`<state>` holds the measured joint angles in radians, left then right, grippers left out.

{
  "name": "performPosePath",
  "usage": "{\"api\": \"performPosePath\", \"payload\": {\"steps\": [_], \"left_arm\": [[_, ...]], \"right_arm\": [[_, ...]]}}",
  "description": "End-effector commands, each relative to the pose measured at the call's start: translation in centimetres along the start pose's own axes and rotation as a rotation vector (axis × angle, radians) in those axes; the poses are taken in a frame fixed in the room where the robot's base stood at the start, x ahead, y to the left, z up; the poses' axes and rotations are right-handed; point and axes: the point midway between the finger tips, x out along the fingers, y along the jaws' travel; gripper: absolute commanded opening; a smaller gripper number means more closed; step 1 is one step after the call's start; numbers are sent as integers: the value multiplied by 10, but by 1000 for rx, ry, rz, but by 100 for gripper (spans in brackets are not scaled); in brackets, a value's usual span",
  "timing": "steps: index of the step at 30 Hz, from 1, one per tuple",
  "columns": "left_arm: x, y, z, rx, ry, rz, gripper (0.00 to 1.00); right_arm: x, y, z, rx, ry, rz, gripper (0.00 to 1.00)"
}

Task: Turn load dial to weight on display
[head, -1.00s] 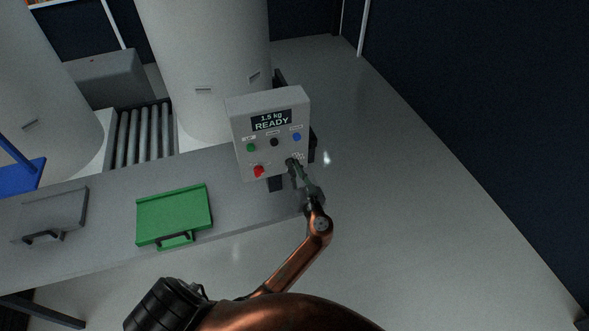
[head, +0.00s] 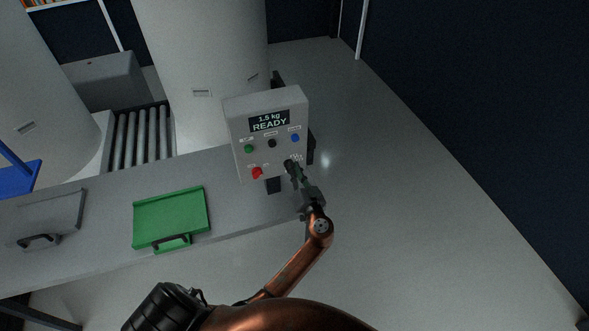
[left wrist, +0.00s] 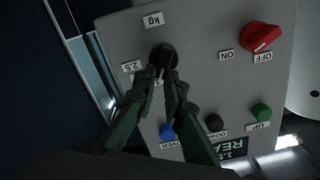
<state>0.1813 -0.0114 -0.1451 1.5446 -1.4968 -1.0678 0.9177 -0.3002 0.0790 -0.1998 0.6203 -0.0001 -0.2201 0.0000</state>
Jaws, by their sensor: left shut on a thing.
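The grey control box (head: 243,130) stands at the far edge of the bench. Its display (head: 269,121) reads "1.5 kg READY". The black load dial (left wrist: 162,54) shows in the left wrist view, with labels "kg", "2.5" and one partly covered label around it. My left gripper (head: 290,166) is at the lower right of the box face, shut on the dial. Its fingertips (left wrist: 160,74) cover part of the dial, so its exact setting cannot be read. My right gripper is not in view.
The box also bears a red ON/OFF switch (head: 257,173), a green button (head: 249,149), a black button (head: 272,143) and a blue button (head: 295,138). A green tray (head: 170,213) lies on the bench. Large pale tanks and a roller conveyor (head: 137,135) stand behind.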

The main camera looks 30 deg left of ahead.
Motion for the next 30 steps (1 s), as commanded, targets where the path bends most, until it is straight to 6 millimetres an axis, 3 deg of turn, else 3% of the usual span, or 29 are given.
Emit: {"api": "performPosePath", "payload": {"steps": [1, 2, 9, 20, 30], "left_arm": [[0, 0, 0, -1, -1, 1, 0], [0, 0, 0, -1, -1, 1, 11], [0, 0, 0, -1, 0, 1, 28], [-7, 0, 0, -1, 0, 1, 28], [-59, 1, 1, -1, -1, 2, 28]], "right_arm": [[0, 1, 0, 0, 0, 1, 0], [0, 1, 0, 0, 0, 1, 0], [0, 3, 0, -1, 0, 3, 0], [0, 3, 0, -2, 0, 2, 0], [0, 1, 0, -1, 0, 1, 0]]}}
